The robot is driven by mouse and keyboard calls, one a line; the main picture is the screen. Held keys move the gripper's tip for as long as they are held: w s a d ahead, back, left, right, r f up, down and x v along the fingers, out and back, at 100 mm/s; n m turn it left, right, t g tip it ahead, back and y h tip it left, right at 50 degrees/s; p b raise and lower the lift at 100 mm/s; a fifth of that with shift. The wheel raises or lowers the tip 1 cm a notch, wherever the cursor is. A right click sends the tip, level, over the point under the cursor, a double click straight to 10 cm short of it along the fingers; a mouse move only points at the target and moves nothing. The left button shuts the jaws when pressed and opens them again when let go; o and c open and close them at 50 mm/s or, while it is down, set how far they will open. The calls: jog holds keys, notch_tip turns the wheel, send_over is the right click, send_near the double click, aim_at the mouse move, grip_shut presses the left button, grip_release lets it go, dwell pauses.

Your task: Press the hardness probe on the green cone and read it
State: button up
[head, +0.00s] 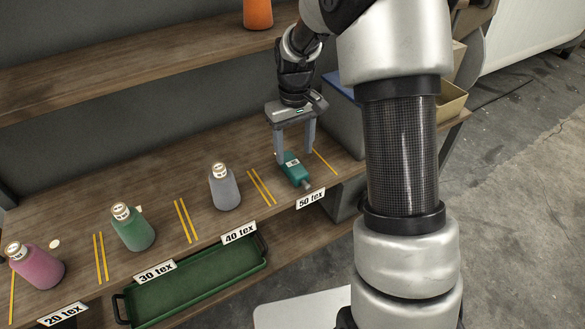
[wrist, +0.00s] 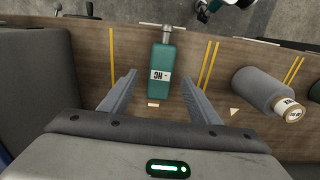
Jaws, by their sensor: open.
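The hardness probe (head: 294,169) is a teal block with a pale label and a metal tip, lying on the shelf in the 50 tex bay. In the wrist view the probe (wrist: 161,70) lies ahead, its metal tip pointing up the picture. My gripper (head: 295,155) is open above the probe, one finger toward each side of it. The green cone (head: 133,229) stands upright in the 30 tex bay, left of my gripper.
A grey cone (head: 225,188) stands in the 40 tex bay, between probe and green cone; a pink cone (head: 40,267) stands far left. An orange cone (head: 258,13) is on the upper shelf. A green tray (head: 195,283) sits below the shelf edge. Boxes stand right of the probe.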

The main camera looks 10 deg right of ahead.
aim_at(293, 163)
jog(key=shift+w+a+f, duration=0.1)
jog(key=shift+w+f, duration=0.05)
jog(key=shift+f, duration=1.4)
jog(key=shift+w+a+f, duration=0.1)
jog(key=shift+f, duration=1.4)
jog(key=c, duration=1.2)
